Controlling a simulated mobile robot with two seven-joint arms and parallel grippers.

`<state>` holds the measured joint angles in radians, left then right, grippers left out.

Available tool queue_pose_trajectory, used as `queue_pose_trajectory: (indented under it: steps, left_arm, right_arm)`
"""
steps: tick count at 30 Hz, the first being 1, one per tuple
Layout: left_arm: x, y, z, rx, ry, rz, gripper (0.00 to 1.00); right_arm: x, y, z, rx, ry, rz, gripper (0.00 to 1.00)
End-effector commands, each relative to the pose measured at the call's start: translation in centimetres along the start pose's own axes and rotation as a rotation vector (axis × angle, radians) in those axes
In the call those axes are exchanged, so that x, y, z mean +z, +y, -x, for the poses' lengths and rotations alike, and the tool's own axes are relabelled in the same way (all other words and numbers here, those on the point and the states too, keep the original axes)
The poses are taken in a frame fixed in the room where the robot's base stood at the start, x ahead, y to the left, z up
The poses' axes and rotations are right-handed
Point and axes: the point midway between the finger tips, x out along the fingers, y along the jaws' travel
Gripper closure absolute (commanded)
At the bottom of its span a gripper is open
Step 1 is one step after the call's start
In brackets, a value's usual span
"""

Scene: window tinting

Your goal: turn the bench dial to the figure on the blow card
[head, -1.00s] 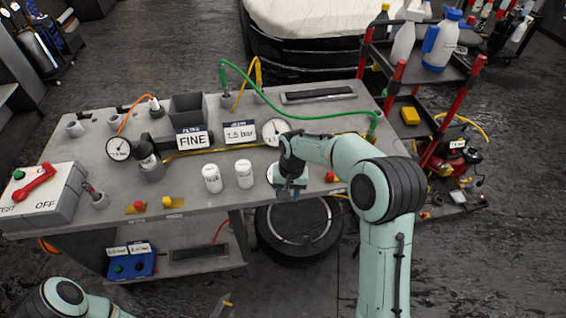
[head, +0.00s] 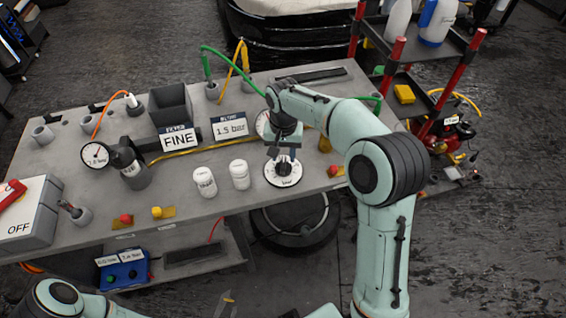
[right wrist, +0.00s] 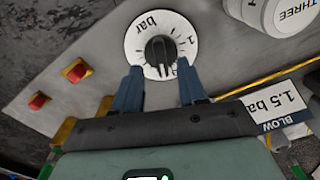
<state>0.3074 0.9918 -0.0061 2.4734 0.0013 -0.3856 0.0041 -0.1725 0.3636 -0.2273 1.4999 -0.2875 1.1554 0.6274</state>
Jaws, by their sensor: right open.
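The bench dial (head: 284,173) is a white disc with a dark knob near the bench's front edge. In the right wrist view the dial (right wrist: 141,36) shows "bar" and a "1" beside its black knob; I cannot read its setting for certain. The blow card (head: 230,127) stands behind it and reads 1.5 bar; it also shows in the right wrist view (right wrist: 284,103). My right gripper (head: 284,157) is open, pointing down over the dial. In the right wrist view its fingers (right wrist: 159,76) are apart, near the knob; contact is unclear. My left gripper is out of view.
Two white jars (head: 240,175) stand just left of the dial. A FINE card (head: 179,139) and a round gauge (head: 95,154) stand farther left. Red (head: 335,171) and yellow buttons line the front edge. A green hose (head: 233,68) arches behind.

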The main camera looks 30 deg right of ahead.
Motion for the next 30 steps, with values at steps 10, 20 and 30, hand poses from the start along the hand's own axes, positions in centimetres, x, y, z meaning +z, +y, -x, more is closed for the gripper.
queue_pose_trajectory:
  steps: [10, 20, 30]
  left_arm:
    - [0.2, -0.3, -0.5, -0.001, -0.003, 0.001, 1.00]
    - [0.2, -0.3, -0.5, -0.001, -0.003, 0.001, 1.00]
    - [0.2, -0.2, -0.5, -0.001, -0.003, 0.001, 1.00]
  right_arm:
    - [0.0, 0.0, -4.2, 0.000, -0.001, 0.000, 0.58]
    - [0.0, 0.0, -4.4, 0.000, 0.000, 0.000, 0.62]
    - [0.0, 0.0, -4.4, -0.001, 0.000, 0.004, 1.00]
